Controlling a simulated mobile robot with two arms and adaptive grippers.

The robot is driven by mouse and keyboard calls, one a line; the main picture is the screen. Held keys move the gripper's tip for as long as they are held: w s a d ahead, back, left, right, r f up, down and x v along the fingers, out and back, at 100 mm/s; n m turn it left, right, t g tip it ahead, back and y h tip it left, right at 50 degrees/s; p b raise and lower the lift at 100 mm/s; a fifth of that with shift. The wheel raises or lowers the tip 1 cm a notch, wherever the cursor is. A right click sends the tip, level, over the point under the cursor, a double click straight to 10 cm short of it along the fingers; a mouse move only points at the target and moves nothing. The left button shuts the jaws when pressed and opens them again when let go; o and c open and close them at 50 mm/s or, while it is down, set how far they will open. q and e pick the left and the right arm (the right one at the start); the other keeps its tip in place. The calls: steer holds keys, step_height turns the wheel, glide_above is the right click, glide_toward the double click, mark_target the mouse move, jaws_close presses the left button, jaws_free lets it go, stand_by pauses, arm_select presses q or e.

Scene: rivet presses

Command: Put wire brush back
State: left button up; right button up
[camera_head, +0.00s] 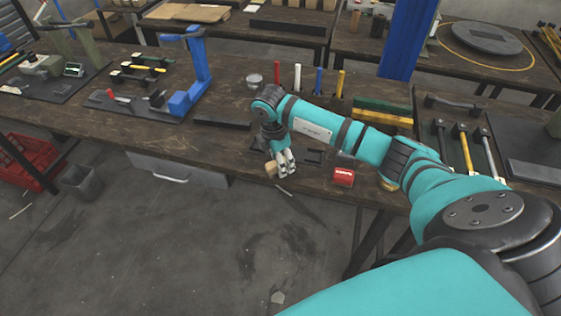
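My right arm reaches in from the lower right, and its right gripper (285,170) points down at the front edge of the workbench (225,157). A small tan wooden piece (270,169) shows at the left side of the fingers. It may be the end of the wire brush, but it is too small to be sure. I cannot tell whether the fingers are closed on it or only beside it. My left gripper is out of view.
A red box (343,177) stands right of the gripper. Upright coloured sticks (318,80) and a small metal cup (254,80) are behind the arm. A blue press (198,75) stands left. Hammers (465,147) lie right. Green and yellow bars (383,112) lie behind my forearm.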

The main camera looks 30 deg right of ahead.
mark_target(276, 163)
step_height(276, 163, up, 11)
steer(key=a+b, duration=0.1)
steer(key=shift+a+b, duration=0.2)
steer(key=shift+b, duration=0.1)
